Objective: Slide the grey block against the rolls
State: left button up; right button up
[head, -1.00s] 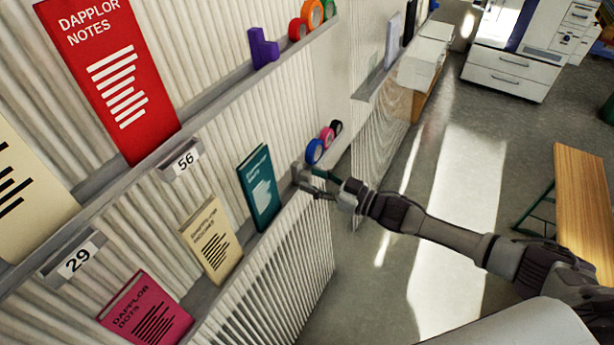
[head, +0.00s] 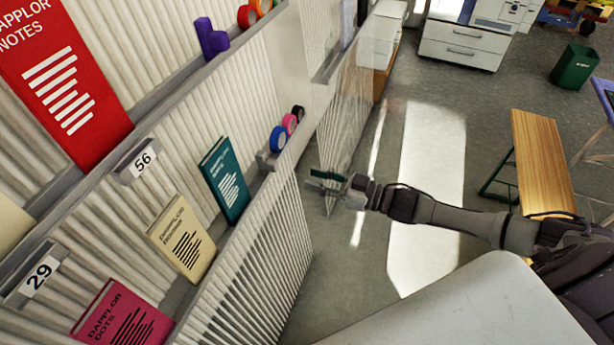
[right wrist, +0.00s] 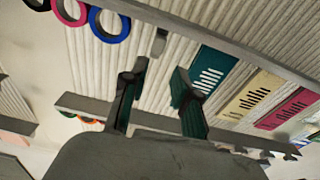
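The small grey block (head: 267,160) stands on the lower wall ledge, on the near side of the blue roll (head: 278,139). Beyond it on the ledge are the pink roll (head: 289,124) and the black roll (head: 298,112). In the right wrist view a narrow gap shows between the grey block (right wrist: 159,43) and the blue roll (right wrist: 110,23). My right gripper (head: 325,181) is in the air off the ledge, to the right of the block. Its fingers (right wrist: 158,92) are apart with nothing between them. My left gripper is in neither view.
A teal booklet (head: 225,180) stands on the same ledge, on the block's near side, with cream (head: 181,238) and pink (head: 123,315) booklets farther along. An upper ledge holds a purple block (head: 211,38) and more rolls. Open floor lies right of the wall.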

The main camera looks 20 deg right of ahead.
aim_at(268, 165)
jog(key=s+a+n, duration=0.1)
jog(key=n, duration=0.1)
jog(key=s+a+n, duration=0.1)
jog(key=a+n, duration=0.1)
jog(key=shift+s+a+f+t, duration=0.1)
jog(key=shift+a+f+t, duration=0.1)
jog(key=shift+a+t, duration=0.15)
grip_shut()
jog(key=s+a+n+t+h+p, duration=0.1)
jog(key=s+a+n+t+h, duration=0.25)
jog(key=n, duration=0.75)
jog(key=w+a+g+p, duration=0.1)
jog(key=w+p, duration=0.1)
jog(key=w, duration=0.8)
jog(key=shift+w+a+r+g, duration=0.15)
jog(key=shift+w+a+g, duration=0.05)
jog(key=shift+g, duration=0.1)
